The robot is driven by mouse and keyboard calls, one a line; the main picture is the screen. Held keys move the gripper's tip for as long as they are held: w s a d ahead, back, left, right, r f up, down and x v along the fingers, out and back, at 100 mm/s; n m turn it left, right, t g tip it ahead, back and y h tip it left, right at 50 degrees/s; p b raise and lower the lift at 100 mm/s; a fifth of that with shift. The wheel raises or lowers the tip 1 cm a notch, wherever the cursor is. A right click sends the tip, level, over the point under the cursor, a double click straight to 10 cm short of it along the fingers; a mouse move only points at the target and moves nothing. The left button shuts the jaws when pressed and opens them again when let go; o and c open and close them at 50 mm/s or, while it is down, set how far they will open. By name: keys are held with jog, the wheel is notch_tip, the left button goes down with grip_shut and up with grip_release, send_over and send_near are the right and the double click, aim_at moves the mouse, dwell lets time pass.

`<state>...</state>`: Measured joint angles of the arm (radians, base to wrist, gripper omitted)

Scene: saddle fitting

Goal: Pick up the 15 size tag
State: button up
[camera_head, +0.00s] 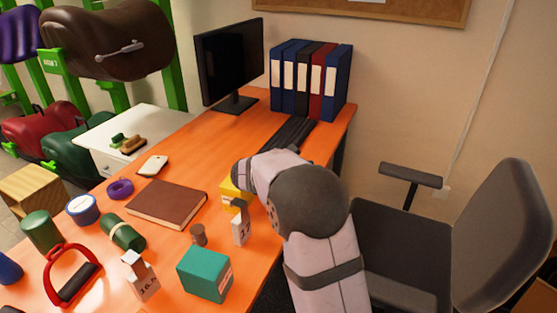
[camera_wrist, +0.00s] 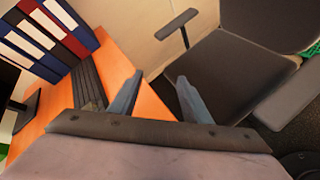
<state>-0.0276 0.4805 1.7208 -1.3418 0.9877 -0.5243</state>
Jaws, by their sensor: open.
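No tag that I can read as 15 shows in either view. In the head view, a white size tag (camera_head: 241,228) that seems to read 17 stands near the desk's right edge, just below my arm. Another white tag (camera_head: 142,281), its label seeming to read 16.5, stands at the front left. My gripper shows in the wrist view (camera_wrist: 157,90), its two fingers apart with nothing between them. It faces the desk edge and the chair.
The orange desk (camera_head: 190,160) holds a brown book (camera_head: 167,204), a teal box (camera_head: 205,274), a yellow box (camera_head: 229,191), a small brown peg (camera_head: 198,235), a green roll (camera_head: 122,232) and a red stirrup (camera_head: 71,274). Binders (camera_head: 310,80) stand at the back. A chair (camera_head: 410,250) is at right.

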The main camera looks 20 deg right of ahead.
jog(key=w+a+r+n+t+p, duration=0.1)
jog(key=w+a+n, duration=0.1)
jog(key=w, duration=0.1)
jog(key=w+a+r+n+t+p, duration=0.1)
jog(key=w+r+n, duration=0.1)
jog(key=w+n, duration=0.1)
jog(key=w+a+r+n+t+p, duration=0.1)
jog(key=w+a+r+n+t, duration=0.1)
jog(key=w, duration=0.2)
jog(key=shift+w+a+n, duration=0.3)
jog(key=shift+n, duration=0.1)
jog(key=w+d+f+n+y+p, duration=0.1)
jog(key=w+d+f+n+p, duration=0.1)
jog(key=f, duration=0.4)
jog(key=shift+w+d+f+p, duration=0.15)
jog(key=shift+w+d+p, duration=0.45)
jog(key=shift+w, duration=0.5)
grip_shut()
